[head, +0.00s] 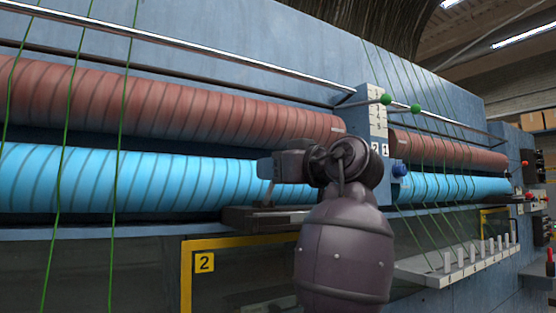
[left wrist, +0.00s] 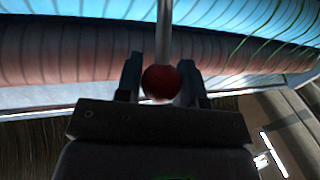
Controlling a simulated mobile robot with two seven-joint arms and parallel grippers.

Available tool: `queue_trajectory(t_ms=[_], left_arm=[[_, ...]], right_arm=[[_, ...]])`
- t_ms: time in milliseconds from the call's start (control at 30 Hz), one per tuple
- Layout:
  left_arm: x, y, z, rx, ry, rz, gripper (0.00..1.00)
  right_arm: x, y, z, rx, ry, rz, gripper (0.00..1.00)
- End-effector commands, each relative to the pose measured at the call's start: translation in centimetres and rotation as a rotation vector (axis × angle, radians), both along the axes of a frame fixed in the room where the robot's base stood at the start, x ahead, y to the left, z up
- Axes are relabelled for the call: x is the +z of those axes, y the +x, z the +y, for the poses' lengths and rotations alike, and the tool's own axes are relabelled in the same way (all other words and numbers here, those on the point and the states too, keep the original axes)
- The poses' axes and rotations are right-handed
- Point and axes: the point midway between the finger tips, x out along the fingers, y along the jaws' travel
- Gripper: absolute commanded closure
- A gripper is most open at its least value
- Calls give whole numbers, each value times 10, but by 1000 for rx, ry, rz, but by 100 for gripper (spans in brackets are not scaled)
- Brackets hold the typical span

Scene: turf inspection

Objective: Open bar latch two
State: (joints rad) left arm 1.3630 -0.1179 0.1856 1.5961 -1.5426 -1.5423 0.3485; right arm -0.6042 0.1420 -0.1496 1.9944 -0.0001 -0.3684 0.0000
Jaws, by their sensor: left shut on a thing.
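My left gripper (head: 272,170) is in front of the blue roller in the head view, left of the blue-grey post. In the left wrist view its two dark fingers (left wrist: 162,76) are shut on a red ball knob (left wrist: 162,83) at the end of a metal rod (left wrist: 164,35). My arm hides this knob in the head view. A yellow plate marked 2 (head: 204,262) is on a yellow frame below. My right gripper is not in view.
A red-brown roller (head: 180,102) lies above a light blue roller (head: 120,180), with green yarns running across. Two green knobs (head: 386,99) (head: 415,108) stick out near the numbered post (head: 366,112). A shelf with several white pegs (head: 462,262) juts out at the lower right.

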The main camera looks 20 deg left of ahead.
Motion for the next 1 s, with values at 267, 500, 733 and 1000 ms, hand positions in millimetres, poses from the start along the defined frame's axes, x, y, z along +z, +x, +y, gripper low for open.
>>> queue_trajectory(t_ms=[267, 500, 733, 1000], left_arm=[[3, 11, 7, 0, -10, 8, 100], [3, 12, 7, 0, -9, 9, 100], [2, 12, 7, 0, -10, 11, 100], [1, 12, 7, 1, -11, 11, 100]], right_arm=[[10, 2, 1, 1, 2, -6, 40], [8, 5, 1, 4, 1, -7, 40], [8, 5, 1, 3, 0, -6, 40], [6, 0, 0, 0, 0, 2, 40]])
